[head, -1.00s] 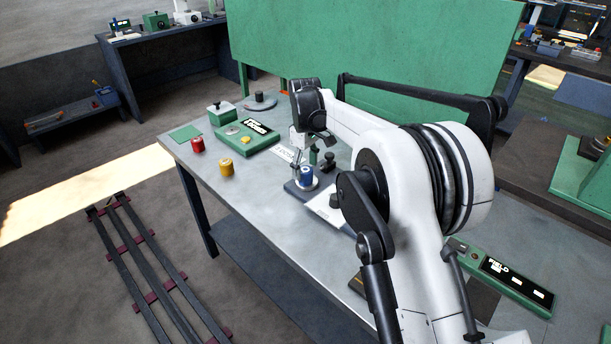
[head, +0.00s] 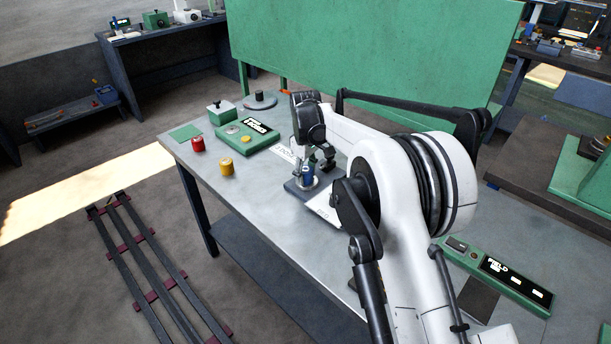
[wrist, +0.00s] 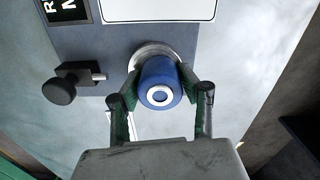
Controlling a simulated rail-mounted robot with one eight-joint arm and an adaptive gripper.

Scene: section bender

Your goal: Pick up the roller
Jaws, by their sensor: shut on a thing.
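The blue roller (wrist: 160,82) stands on a pale round seat (wrist: 155,52) of a dark fixture plate (wrist: 108,30). It also shows in the head view (head: 308,174), partly covered by my gripper. My gripper (wrist: 163,100) has its two green fingers on either side of the roller and is shut on it. In the head view my gripper (head: 310,168) is low over the bench. A red roller (head: 198,145) and a yellow roller (head: 226,166) stand apart on the bench to the left.
A black knob (wrist: 62,90) sticks out beside the seat in the wrist view. A green control box (head: 245,137) and a round dark-knobbed disc (head: 260,100) are on the bench (head: 240,190). A green panel (head: 370,55) stands behind. The bench's front left is clear.

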